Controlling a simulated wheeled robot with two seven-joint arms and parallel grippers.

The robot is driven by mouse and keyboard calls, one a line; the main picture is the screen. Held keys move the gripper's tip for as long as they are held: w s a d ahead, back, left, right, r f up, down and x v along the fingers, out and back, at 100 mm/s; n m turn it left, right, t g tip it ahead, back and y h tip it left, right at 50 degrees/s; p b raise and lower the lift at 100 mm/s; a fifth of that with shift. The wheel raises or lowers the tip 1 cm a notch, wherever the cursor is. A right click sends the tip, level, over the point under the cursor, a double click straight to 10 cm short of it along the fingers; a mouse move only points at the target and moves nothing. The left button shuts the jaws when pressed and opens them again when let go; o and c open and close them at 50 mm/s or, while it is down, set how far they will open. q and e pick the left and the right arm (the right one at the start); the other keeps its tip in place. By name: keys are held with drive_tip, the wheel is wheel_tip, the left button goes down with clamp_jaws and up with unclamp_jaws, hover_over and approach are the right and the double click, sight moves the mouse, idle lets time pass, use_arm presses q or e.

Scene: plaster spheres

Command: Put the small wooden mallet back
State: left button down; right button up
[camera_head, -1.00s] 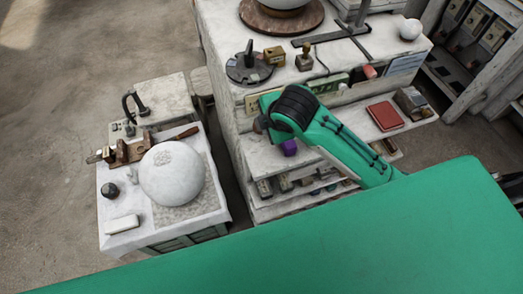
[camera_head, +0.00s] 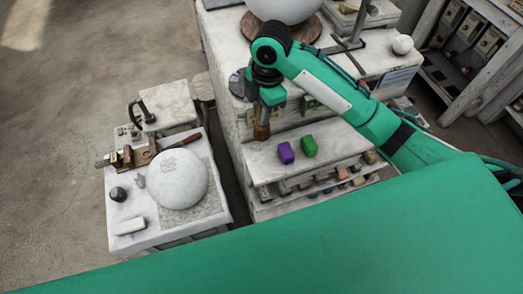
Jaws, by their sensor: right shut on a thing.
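My right gripper (camera_head: 264,110) points down over the left end of the upper shelf (camera_head: 268,168) of the bench at centre. It is shut on a brown wooden piece that looks like the small wooden mallet (camera_head: 261,131). Only its lower part shows below the jaws, and the rest is hidden by the gripper. I cannot tell whether it touches the shelf. A purple block (camera_head: 286,153) and a green block (camera_head: 309,145) lie on the shelf to its right. My left gripper is out of view.
A low table (camera_head: 125,235) at left holds a large plaster sphere (camera_head: 179,178), a brown tool with a handle (camera_head: 185,139), a dark jar (camera_head: 118,194) and a white block (camera_head: 130,226). Another big sphere (camera_head: 284,8) stands on the bench top. A lower shelf holds several small pieces.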

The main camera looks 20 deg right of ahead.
wheel_tip(320, 180, down, 18)
drive_tip(key=shift+r, duration=0.2)
idle(0.4)
drive_tip(key=shift+f, duration=0.15)
drive_tip(key=o, duration=1.1)
drive_tip(key=shift+c, duration=0.2)
